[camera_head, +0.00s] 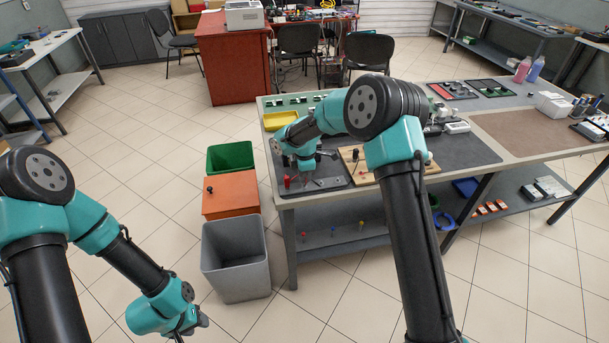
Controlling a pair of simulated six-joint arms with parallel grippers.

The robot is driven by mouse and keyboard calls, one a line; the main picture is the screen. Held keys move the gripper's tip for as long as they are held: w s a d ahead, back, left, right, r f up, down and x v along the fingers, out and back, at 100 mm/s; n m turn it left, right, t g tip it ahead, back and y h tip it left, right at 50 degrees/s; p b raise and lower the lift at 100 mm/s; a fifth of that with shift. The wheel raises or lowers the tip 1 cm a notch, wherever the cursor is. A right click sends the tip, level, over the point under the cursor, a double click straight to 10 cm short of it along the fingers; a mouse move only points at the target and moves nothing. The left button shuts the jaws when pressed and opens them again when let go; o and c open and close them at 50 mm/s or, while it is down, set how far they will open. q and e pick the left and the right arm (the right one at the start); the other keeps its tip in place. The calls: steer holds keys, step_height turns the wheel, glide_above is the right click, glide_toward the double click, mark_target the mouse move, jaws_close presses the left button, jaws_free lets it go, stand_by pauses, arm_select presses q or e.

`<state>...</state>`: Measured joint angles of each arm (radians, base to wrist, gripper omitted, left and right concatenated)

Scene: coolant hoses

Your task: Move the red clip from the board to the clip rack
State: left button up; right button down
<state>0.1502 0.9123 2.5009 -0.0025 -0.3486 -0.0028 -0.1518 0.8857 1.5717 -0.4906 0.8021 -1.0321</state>
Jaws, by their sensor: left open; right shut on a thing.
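The wooden board (351,156) lies on the table, partly hidden behind my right arm. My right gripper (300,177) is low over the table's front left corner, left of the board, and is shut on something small. A small upright red piece (287,182), which looks like the red clip, shows just at the left of its fingertips; the contact itself is too small to make out. A grey strip (328,183), perhaps the clip rack, lies below this gripper. My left gripper (196,323) is open and empty, low over the floor, away from the table.
A yellow tray (281,120) sits at the table's left edge. A green bin (230,156), an orange box (230,194) and a grey bin (236,259) stand on the floor left of the table. A brown mat (520,130) on the right is mostly clear.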

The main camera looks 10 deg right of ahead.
steer(key=shift+f, duration=0.8)
stand_by(1.4)
steer(key=c, duration=1)
jaws_free()
steer(key=shift+o, duration=0.3)
steer(key=shift+o, duration=1.2)
steer(key=shift+r, duration=4.5)
